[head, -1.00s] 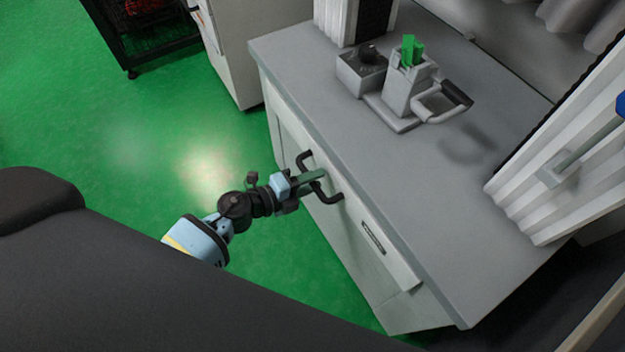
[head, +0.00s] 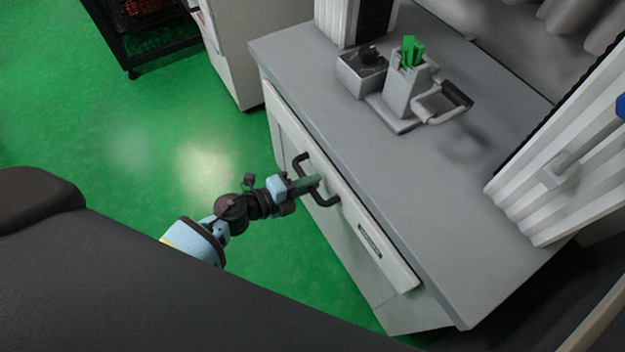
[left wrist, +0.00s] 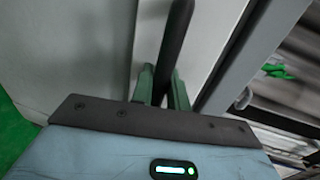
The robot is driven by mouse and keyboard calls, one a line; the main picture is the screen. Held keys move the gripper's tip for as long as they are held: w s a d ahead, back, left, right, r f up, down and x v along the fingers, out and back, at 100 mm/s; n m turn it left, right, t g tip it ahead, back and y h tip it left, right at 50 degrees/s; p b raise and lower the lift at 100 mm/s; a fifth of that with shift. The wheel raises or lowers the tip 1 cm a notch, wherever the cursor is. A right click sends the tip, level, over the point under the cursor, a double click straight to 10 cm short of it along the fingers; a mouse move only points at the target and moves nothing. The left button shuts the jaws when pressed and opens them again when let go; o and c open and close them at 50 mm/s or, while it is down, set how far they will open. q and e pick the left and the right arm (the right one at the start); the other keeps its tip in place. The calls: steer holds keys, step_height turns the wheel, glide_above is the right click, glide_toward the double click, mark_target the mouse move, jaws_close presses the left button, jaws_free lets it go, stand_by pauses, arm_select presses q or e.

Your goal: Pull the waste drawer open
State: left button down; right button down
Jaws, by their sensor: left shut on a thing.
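The waste drawer (head: 395,262) is the light front panel under the grey worktop, with a small dark label (head: 370,240) on it. Its front stands slightly out from the cabinet. Its black bar handle (head: 327,200) faces the floor side. My left gripper (head: 313,182) reaches in from the left and is shut on the handle. In the left wrist view the dark handle bar (left wrist: 176,40) runs between the green fingers of my left gripper (left wrist: 162,88). The drawer's inside is not clearly visible. My right gripper is not in view.
On the worktop (head: 440,210) stand a grey device (head: 405,92) with green strips on top and a grey box (head: 360,75). A white ribbed column (head: 530,190) stands at the right. The green floor (head: 130,150) in front of the cabinet is clear.

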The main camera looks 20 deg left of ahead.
arm_select(q)
steer(key=f+v, duration=0.2)
steer(key=v, duration=0.8)
steer(key=f+v, duration=0.2)
steer(key=v, duration=0.8)
steer(key=shift+s+a, duration=0.3)
steer(key=shift+s, duration=0.2)
steer(key=shift+r, duration=0.15)
steer(key=c, duration=1.4)
jaws_free()
steer(key=v, duration=0.7)
steer(key=shift+s+a+p, duration=0.25)
steer(key=shift+s+p, duration=0.05)
steer(key=shift+p, duration=0.1)
steer(key=shift+d+r, duration=0.1)
